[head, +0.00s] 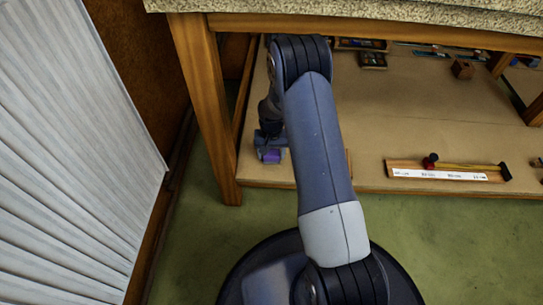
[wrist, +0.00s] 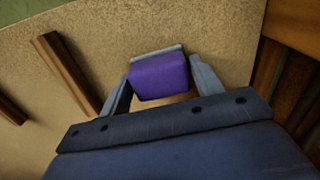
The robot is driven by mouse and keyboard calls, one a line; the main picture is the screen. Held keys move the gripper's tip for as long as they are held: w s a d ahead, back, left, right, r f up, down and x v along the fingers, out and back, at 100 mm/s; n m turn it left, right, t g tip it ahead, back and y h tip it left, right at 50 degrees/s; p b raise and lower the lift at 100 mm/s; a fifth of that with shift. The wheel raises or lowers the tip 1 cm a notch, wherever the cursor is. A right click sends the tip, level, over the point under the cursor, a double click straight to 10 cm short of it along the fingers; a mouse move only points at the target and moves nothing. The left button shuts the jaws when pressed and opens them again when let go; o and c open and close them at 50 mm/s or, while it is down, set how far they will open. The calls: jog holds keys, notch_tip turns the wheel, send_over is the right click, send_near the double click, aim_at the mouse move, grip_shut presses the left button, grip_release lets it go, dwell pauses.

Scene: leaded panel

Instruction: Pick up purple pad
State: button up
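The purple pad (wrist: 158,77) is a small block with a pale grey strip along its far edge. In the wrist view it sits between the two fingertips of my gripper (wrist: 160,72), one finger close along each side. The fingers are spread by about the pad's width; whether both press on it I cannot tell. In the head view the pad (head: 271,156) shows low at my gripper (head: 270,148), near the left front corner of the low wooden shelf (head: 330,125). Whether it rests on the shelf or is slightly raised is unclear.
A table leg (head: 207,110) stands just left of my gripper. The speckled tabletop (head: 380,18) overhangs the shelf. Small trays (head: 372,60) lie farther back. The shelf middle is clear.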

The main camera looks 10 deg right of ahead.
aim_at(272, 153)
jog(key=c, duration=0.6)
notch_tip(272, 153, up, 10)
jog(key=p, duration=0.4)
jog(key=shift+p, duration=0.4)
jog(key=o, duration=0.4)
jog(key=c, duration=0.3)
